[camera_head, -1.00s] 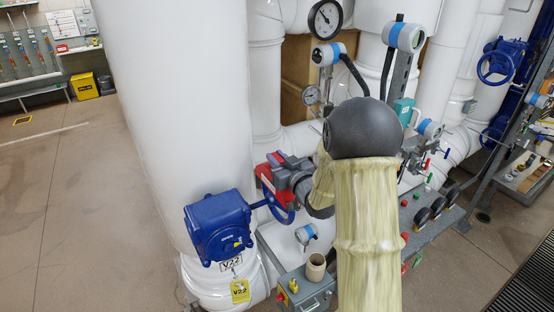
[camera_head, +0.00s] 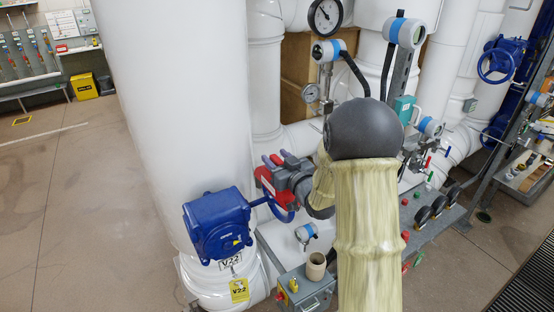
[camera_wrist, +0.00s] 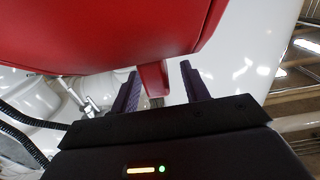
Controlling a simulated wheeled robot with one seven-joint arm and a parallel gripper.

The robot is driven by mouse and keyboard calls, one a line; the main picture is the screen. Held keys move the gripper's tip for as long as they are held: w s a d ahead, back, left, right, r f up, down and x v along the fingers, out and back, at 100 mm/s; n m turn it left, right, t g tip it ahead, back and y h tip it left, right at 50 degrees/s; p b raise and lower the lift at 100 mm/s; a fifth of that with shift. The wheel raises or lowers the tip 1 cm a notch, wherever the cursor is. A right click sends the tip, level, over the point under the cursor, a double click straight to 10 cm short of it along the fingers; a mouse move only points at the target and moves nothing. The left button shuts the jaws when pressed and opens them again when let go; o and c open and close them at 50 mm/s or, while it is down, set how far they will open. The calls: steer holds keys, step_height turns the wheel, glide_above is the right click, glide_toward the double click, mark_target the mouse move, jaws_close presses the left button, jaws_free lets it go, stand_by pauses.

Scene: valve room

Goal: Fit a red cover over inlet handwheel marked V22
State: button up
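The V22 handwheel is blue. My gripper (camera_wrist: 163,84) is open around the tab, with a clear gap to the right finger. In the head view my gripper (camera_head: 283,160) is at the cover's upper right, partly hidden by my arm.
A large white pipe (camera_head: 165,110) stands left of the handwheel. Gauges (camera_head: 326,17) and a transmitter (camera_head: 328,52) stand behind. The floor (camera_head: 70,200) at left is clear.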

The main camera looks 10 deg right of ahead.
steer(key=shift+s+d+f+b, duration=0.1)
steer(key=shift+s+d+b, duration=0.15)
steer(key=shift+s, duration=0.2)
steer(key=b+v, duration=1)
steer(key=v, duration=0.6)
steer(key=shift+s+b, duration=0.25)
steer(key=shift+b, duration=0.1)
